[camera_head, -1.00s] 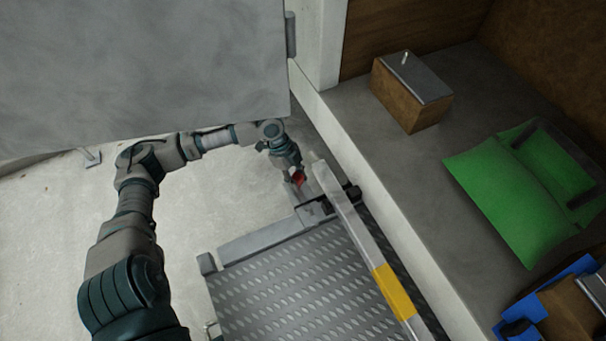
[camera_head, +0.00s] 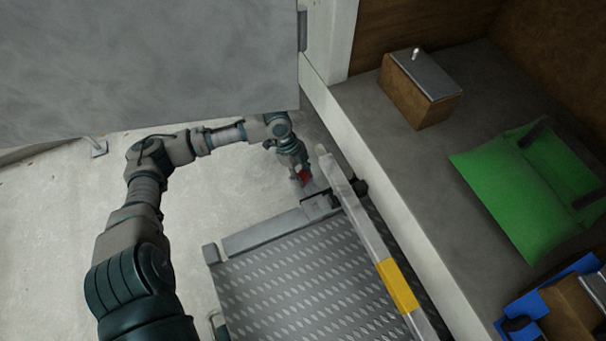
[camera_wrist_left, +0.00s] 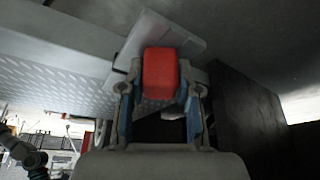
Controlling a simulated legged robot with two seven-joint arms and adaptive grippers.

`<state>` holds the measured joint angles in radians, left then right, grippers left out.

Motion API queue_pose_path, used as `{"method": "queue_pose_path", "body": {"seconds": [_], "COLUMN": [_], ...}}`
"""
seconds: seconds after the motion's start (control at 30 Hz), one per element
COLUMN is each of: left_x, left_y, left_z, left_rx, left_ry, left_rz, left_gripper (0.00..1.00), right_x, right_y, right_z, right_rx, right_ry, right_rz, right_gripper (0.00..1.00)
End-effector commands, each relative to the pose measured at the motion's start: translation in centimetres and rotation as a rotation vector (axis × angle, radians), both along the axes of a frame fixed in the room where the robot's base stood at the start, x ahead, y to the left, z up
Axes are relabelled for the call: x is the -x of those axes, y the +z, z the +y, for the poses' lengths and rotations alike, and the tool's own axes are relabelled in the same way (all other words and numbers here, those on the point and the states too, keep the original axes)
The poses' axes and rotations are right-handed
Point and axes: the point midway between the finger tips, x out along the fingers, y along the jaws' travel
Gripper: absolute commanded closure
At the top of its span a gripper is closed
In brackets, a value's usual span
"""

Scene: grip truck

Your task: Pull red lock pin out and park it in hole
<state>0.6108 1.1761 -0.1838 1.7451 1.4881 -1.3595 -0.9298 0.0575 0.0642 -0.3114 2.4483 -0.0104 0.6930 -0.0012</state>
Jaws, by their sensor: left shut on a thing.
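The red lock pin (camera_head: 304,176) shows as a small red patch at the far corner of the metal platform in the head view. In the left wrist view its red block-shaped head (camera_wrist_left: 160,74) sits between the fingers. My left gripper (camera_head: 300,174) is shut on it, and the fingers (camera_wrist_left: 160,105) press on both sides of the red head. The pin's shaft is hidden, so I cannot tell how far it sits in its bracket. I cannot make out the parking hole. My right gripper is not in view.
A diamond-plate platform (camera_head: 290,285) lies below the gripper. A grey rail with a yellow band (camera_head: 397,287) runs along its right side. A large grey door panel (camera_head: 150,65) hangs close above my arm. A wooden box (camera_head: 420,95) and green bag (camera_head: 515,195) lie on the truck floor.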

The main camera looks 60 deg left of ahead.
Motion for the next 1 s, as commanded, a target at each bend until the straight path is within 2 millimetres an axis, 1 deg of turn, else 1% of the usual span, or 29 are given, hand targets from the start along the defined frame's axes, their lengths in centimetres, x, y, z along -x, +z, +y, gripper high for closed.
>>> {"method": "queue_pose_path", "body": {"seconds": [0.13, 0.17, 0.2, 0.27, 0.53, 0.63, 0.77, 0.9, 1.0], "left_x": [0.0, 0.0, 0.0, 0.0, 0.0, 0.1, 0.4, 0.7, 1.0], "left_y": [-0.3, -0.3, -0.3, -0.3, -0.3, 0.2, 1.9, 4.2, 5.4], "left_z": [0.0, 0.0, 0.0, 0.0, 0.0, 0.2, 0.9, 1.9, 2.4], "left_rx": [0.001, 0.001, 0.001, 0.002, 0.002, 0.001, -0.001, -0.002, 0.000], "left_ry": [0.000, 0.000, 0.000, 0.000, 0.000, 0.001, 0.000, 0.000, 0.000], "left_rz": [0.002, 0.002, 0.002, 0.002, 0.002, 0.001, 0.000, 0.001, 0.002], "left_gripper": [1.00, 0.63, 0.53, 0.38, 0.38, 0.38, 0.38, 0.38, 0.38], "right_x": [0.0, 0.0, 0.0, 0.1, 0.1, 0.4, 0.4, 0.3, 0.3], "right_y": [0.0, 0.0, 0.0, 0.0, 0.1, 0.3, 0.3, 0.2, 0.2], "right_z": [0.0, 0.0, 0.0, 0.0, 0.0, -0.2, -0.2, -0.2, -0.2], "right_rx": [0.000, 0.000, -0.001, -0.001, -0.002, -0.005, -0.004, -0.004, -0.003], "right_ry": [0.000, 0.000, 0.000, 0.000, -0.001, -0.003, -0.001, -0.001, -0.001], "right_rz": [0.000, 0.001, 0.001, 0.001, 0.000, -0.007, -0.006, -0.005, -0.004], "right_gripper": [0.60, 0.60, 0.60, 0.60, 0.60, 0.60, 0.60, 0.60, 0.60]}}
